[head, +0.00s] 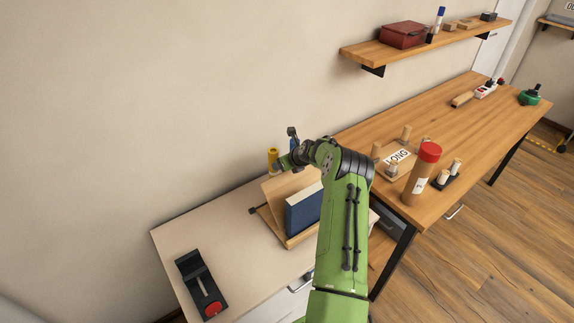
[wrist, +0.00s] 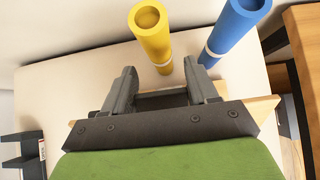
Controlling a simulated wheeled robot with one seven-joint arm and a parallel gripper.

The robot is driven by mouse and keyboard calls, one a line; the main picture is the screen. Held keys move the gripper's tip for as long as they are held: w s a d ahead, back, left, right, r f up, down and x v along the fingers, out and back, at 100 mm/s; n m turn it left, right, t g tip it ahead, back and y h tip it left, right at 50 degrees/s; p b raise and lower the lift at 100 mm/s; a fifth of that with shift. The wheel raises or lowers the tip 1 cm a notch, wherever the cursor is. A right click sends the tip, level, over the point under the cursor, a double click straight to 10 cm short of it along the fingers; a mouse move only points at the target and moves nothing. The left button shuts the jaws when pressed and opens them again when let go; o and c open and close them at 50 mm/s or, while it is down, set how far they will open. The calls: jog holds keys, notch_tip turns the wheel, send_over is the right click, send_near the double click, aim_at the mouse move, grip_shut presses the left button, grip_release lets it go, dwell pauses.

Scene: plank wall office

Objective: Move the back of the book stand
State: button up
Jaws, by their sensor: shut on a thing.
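The book stand (head: 290,242) is a light wooden stand on the pale cabinet top. Its back (head: 282,187) is a tilted wooden board behind a dark blue book (head: 304,211). My gripper (head: 288,164) is at the top edge of the back, shut on it. In the wrist view my gripper (wrist: 164,88) has its fingers a little apart, and the back (wrist: 264,106) shows at the right beyond my palm. The grasped part between the fingers is mostly hidden. A dark knob (head: 253,210) sticks out at the stand's left side.
A yellow tube (wrist: 150,35) and a blue tube (wrist: 235,28) stand close beyond my fingers. A black holder with a red part (head: 202,286) lies at the cabinet's front left. A wooden desk (head: 440,150) with several items adjoins at right.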

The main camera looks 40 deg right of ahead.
jog(key=shift+f, duration=0.3)
jog(key=o, duration=1.4)
jog(key=shift+w, duration=0.1)
jog(key=shift+r, duration=0.1)
jog(key=v, duration=1.5)
jog(key=shift+s+r, duration=0.2)
jog(key=shift+s, duration=0.05)
